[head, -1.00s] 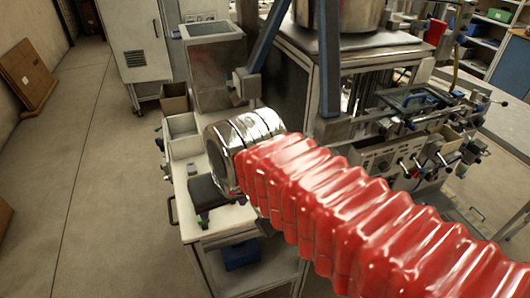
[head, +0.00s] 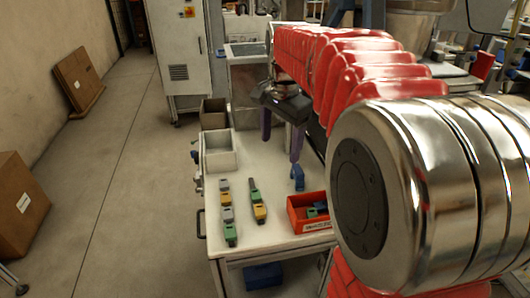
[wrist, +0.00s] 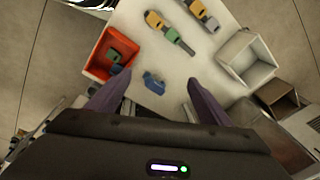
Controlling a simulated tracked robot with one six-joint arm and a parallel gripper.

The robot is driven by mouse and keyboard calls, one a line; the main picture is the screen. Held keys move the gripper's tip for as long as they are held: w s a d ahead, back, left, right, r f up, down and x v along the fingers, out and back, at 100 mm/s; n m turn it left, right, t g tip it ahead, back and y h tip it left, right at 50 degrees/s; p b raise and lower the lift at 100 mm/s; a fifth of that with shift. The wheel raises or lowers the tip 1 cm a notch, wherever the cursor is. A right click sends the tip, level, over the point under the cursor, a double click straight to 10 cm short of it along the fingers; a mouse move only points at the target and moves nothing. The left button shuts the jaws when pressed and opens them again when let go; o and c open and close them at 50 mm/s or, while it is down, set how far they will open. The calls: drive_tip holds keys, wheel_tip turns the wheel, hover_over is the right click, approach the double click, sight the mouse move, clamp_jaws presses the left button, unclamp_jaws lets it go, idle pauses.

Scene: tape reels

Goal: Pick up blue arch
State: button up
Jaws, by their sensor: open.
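The blue arch (head: 298,177) stands on the white table, just behind the red bin. In the wrist view the blue arch (wrist: 153,85) lies on the table between my two purple fingers, apart from both. My gripper (head: 281,150) is open and empty, pointing down above the table behind the arch. In the wrist view my gripper (wrist: 159,76) has its fingers spread wide on either side of the arch. The arch's height below the fingertips is hard to judge.
A red bin (head: 292,212) with green and blue pieces sits close to the arch, and shows in the wrist view (wrist: 92,66). Two rows of yellow, green and grey blocks (head: 228,215) (head: 257,200) lie left. A white bin (head: 220,160) stands behind them. Bare table lies between.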

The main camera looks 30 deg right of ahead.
sight(298, 169)
drive_tip(key=w+d+f+m+g, duration=0.1)
drive_tip(key=w+d+f+m, duration=0.2)
drive_tip(key=d, duration=0.6)
drive_tip(key=w+m, duration=0.2)
drive_tip(key=m, duration=0.1)
drive_tip(key=shift+d+g+y, duration=0.3)
drive_tip(key=shift+d, duration=0.05)
drive_tip(key=shift+f, duration=0.1)
drive_tip(key=shift+f, duration=4.3)
drive_tip(key=shift+s+f, duration=0.15)
drive_tip(key=shift+f, duration=2.45)
drive_tip(key=shift+c, duration=0.2)
